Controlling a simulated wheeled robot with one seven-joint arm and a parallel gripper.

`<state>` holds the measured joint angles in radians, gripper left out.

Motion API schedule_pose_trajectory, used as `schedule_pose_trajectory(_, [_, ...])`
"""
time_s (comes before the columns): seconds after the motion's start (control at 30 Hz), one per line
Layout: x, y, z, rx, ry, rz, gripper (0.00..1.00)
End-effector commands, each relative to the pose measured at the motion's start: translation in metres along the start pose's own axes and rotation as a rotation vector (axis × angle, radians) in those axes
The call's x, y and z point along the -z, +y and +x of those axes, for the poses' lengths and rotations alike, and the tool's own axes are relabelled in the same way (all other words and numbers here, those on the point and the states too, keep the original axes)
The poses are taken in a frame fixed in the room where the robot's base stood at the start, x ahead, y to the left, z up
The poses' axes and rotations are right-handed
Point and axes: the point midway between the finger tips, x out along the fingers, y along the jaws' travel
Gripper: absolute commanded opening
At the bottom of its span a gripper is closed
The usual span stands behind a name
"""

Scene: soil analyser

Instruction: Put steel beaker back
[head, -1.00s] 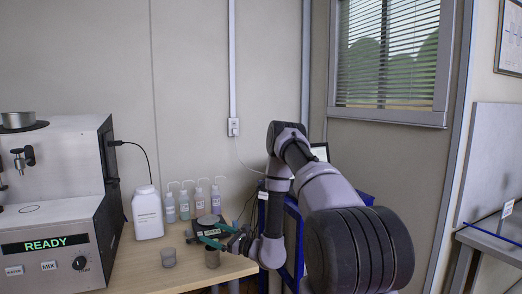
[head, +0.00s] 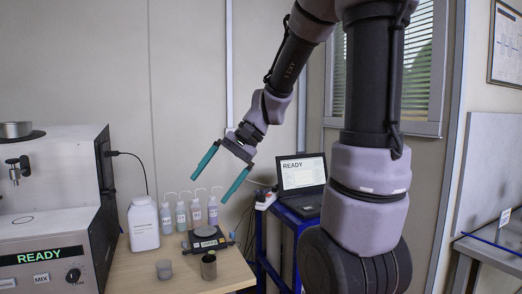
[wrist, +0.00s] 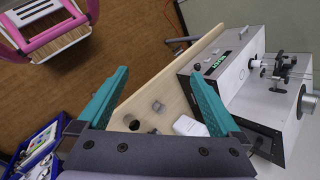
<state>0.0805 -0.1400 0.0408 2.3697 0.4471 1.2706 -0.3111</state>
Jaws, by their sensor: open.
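My gripper (head: 210,188) is open and empty, raised above the table and apart from the beaker. Its teal fingers are spread wide in the wrist view (wrist: 159,76).
A balance (head: 207,240) sits behind the beaker, with several wash bottles (head: 196,212) and a white jug (head: 143,224) to the left. The analyser (head: 50,230) reads READY and bears a metal bowl (head: 16,129). A laptop (head: 301,174) stands on a blue cart (head: 262,245).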

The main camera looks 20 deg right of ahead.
Motion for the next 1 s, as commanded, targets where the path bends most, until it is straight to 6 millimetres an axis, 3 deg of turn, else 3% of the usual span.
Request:
schedule_pose_trajectory(0.3, [-0.032,0.038,-0.082,-0.158,0.482,-0.27,1.0])
schedule_pose_trajectory(0.5, [-0.041,0.048,-0.115,-0.184,0.673,-0.355,1.0])
schedule_pose_trajectory(1.0, [-0.043,0.05,-0.122,-0.189,0.715,-0.373,1.0])
